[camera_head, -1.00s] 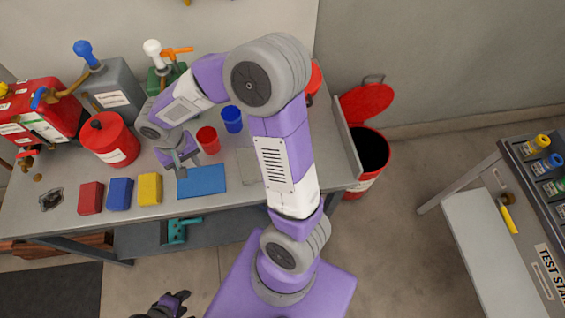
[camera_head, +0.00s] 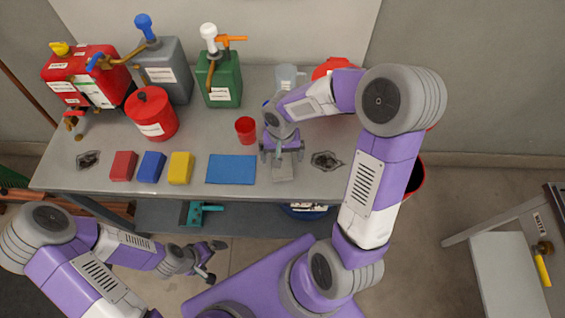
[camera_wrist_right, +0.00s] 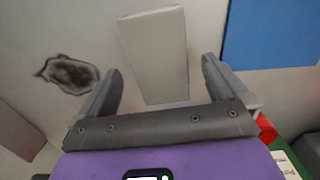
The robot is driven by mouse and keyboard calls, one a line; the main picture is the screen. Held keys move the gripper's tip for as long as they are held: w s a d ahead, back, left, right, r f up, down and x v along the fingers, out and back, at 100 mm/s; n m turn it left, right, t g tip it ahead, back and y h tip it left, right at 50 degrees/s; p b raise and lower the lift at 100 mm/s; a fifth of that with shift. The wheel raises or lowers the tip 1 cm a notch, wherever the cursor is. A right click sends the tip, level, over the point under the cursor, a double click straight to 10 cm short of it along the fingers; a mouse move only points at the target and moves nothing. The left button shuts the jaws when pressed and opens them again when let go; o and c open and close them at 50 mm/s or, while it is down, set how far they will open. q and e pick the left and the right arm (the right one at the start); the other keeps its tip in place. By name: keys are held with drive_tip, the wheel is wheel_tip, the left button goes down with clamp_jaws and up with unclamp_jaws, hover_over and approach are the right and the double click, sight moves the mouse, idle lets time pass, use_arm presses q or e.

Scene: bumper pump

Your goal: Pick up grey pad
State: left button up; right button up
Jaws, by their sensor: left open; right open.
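The grey pad (camera_head: 283,171) lies flat on the workbench (camera_head: 328,187), to the right of a blue mat. In the right wrist view the grey pad (camera_wrist_right: 155,55) is a pale rectangle, its near end between the fingers. My right gripper (camera_head: 281,155) is open over the far end of the pad; its fingers (camera_wrist_right: 158,75) stand apart on either side, with nothing held. Whether they touch the bench I cannot tell. My left gripper (camera_head: 212,262) is open and empty, low in front of the bench.
The blue mat (camera_head: 231,169) lies beside the pad, with yellow (camera_head: 180,168), blue (camera_head: 152,166) and red (camera_head: 123,166) blocks further left. A dark stain (camera_head: 326,161) is right of the pad. A red cup (camera_head: 245,130) and several cans stand behind.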

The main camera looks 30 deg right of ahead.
drive_tip(key=shift+f, duration=0.8)
drive_tip(key=c, duration=1.1)
wheel_tip(320, 180, up, 10)
drive_tip(key=p, duration=0.2)
drive_tip(key=shift+p, duration=0.4)
